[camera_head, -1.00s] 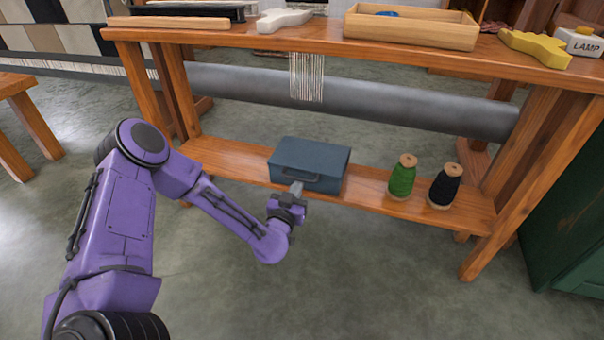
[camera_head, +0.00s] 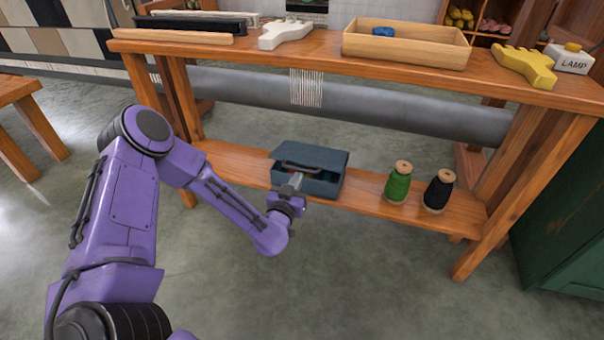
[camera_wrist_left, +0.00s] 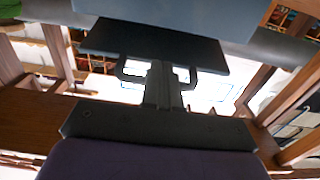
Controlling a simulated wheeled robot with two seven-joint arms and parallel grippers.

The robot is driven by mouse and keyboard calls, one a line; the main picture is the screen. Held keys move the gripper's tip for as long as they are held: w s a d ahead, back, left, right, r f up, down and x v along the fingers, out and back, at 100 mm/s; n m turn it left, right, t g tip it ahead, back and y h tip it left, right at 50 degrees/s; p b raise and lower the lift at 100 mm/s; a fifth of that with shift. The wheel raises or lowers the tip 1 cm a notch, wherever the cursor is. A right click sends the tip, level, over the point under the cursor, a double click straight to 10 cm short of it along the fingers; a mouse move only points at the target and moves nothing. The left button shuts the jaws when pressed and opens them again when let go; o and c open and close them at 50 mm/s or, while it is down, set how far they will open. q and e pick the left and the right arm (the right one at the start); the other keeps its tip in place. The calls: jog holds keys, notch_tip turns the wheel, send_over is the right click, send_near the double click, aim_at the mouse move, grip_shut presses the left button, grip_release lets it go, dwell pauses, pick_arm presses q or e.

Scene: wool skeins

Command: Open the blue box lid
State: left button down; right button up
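The blue box (camera_head: 322,188) stands on the low wooden shelf. Its lid (camera_head: 325,158) is raised a little at the front, and a dark gap with a hint of red inside shows beneath it. The dark handle (camera_head: 300,166) is on the lid's front. My left gripper (camera_head: 295,179) is at the handle, in front of the box. In the left wrist view, the left fingers (camera_wrist_left: 162,80) are close together at the middle of the handle (camera_wrist_left: 130,72) and look shut on it. My right gripper is in neither view.
A green spool (camera_head: 398,184) and a black spool (camera_head: 438,190) stand on the shelf (camera_head: 235,163) right of the box. The tabletop (camera_head: 330,48) and a grey roller (camera_head: 390,108) run above and behind. The floor in front is clear.

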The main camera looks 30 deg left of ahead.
pick_arm(q)
jog(key=shift+r, duration=0.1)
jog(key=r+p, duration=0.1)
jog(key=w+r+p, duration=0.1)
jog(key=r+p, duration=0.2)
jog(key=shift+w+a+r, duration=0.2)
jog(key=shift+w+r, duration=0.05)
jog(key=shift+r, duration=0.1)
dwell(0.3)
jog(key=r+p, duration=0.1)
jog(key=w+r+p, duration=0.2)
jog(key=r+p, duration=0.1)
jog(key=shift+w+a+r, duration=0.1)
jog(key=shift+w+a, duration=0.15)
jog(key=shift+a, duration=0.05)
dwell(0.3)
jog(key=shift+r, duration=0.1)
